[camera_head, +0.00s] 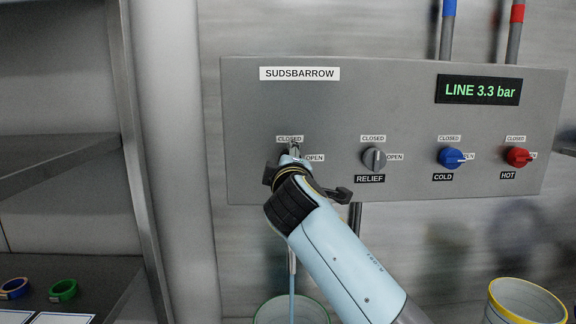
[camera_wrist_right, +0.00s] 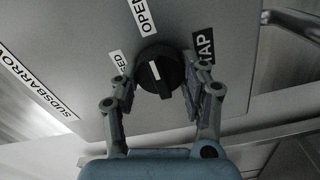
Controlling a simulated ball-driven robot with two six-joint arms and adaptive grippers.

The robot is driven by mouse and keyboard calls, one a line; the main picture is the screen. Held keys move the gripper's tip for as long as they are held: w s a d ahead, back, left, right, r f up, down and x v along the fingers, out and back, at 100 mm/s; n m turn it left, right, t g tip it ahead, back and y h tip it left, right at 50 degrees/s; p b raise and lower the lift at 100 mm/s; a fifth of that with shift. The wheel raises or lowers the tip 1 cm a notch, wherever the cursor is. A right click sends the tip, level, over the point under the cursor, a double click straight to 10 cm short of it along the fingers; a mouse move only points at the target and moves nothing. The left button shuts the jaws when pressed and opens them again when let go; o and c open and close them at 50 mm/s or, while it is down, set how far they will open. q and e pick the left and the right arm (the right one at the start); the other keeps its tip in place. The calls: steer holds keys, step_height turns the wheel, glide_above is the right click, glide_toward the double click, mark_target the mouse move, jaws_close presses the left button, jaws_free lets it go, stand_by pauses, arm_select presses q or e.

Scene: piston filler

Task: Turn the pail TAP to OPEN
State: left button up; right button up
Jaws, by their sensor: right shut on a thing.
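The pail tap is a round black knob (camera_wrist_right: 160,72) with a white pointer mark. In the right wrist view the mark points roughly toward the OPEN label (camera_wrist_right: 145,15), away from the TAP label (camera_wrist_right: 204,46). My right gripper (camera_wrist_right: 163,84) is closed around this knob, with a finger on each side. In the head view my right gripper (camera_head: 292,154) covers most of the tap at the left end of the grey panel (camera_head: 330,90). The CLOSED label (camera_head: 289,139) is above it and the OPEN label (camera_head: 314,158) to its right. My left gripper is out of view.
To the right sit the relief knob (camera_head: 374,158), blue cold knob (camera_head: 451,158) and red hot knob (camera_head: 517,157). A thin pale-blue line (camera_head: 292,283) runs down into a green-rimmed pail (camera_head: 268,309). A yellow-rimmed pail (camera_head: 524,302) stands right. The display reads LINE 3.3 bar.

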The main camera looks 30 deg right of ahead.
steer(key=shift+f, duration=0.1)
steer(key=o, duration=1.2)
steer(key=shift+s, duration=0.1)
steer(key=v, duration=0.7)
steer(key=shift+s+a, duration=0.1)
steer(key=shift+s, duration=0.1)
